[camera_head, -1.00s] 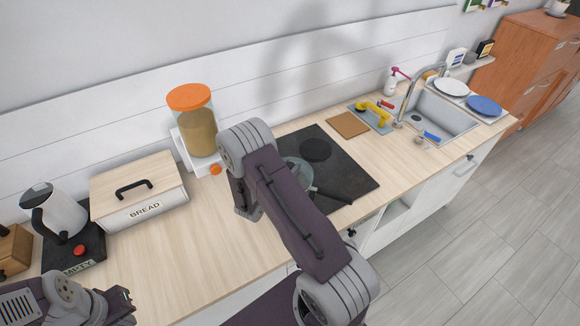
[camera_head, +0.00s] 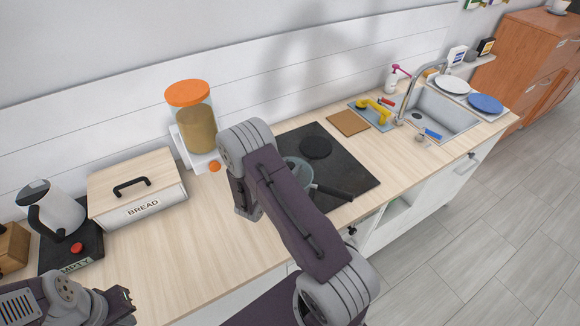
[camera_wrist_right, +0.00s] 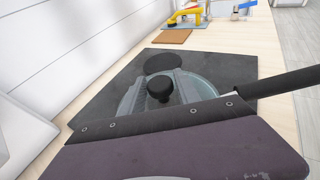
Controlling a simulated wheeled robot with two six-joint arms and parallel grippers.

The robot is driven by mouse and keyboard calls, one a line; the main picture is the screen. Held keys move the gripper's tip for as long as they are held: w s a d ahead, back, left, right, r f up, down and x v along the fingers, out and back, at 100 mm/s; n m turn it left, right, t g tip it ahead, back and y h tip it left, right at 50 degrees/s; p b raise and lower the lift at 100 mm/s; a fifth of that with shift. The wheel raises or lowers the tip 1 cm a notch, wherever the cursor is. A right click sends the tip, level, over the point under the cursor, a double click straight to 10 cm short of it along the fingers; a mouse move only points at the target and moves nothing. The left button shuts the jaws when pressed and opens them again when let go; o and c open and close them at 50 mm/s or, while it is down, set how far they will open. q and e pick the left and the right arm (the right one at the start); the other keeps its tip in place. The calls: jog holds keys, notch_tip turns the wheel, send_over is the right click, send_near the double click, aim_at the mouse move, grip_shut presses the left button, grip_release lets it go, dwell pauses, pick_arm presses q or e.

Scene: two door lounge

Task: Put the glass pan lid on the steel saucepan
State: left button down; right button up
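The steel saucepan (camera_wrist_right: 219,92) stands on the black cooktop, with its dark handle (camera_head: 334,193) pointing right and partly hidden by my right arm. The glass pan lid (camera_wrist_right: 190,86), clear with a black knob (camera_wrist_right: 160,88), appears over the saucepan in the right wrist view. I cannot tell whether it is seated on the rim. My right arm crosses in front of the pan in both views.
The black cooktop (camera_head: 350,175) has a bare round burner. A bread box (camera_head: 138,190), kettle (camera_head: 55,210) and orange-topped jar (camera_head: 192,120) stand to the left. A brown board (camera_head: 348,123), yellow item (camera_head: 374,110) and sink (camera_head: 440,115) are to the right. The counter front is clear.

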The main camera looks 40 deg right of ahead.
jog(key=shift+o, duration=0.9)
jog(key=shift+s+a, duration=0.1)
jog(key=shift+a, duration=0.2)
jog(key=b+v, duration=0.2)
jog(key=v, duration=0.6)
jog(key=shift+s+a+r, duration=0.15)
jog(key=shift+a, duration=0.05)
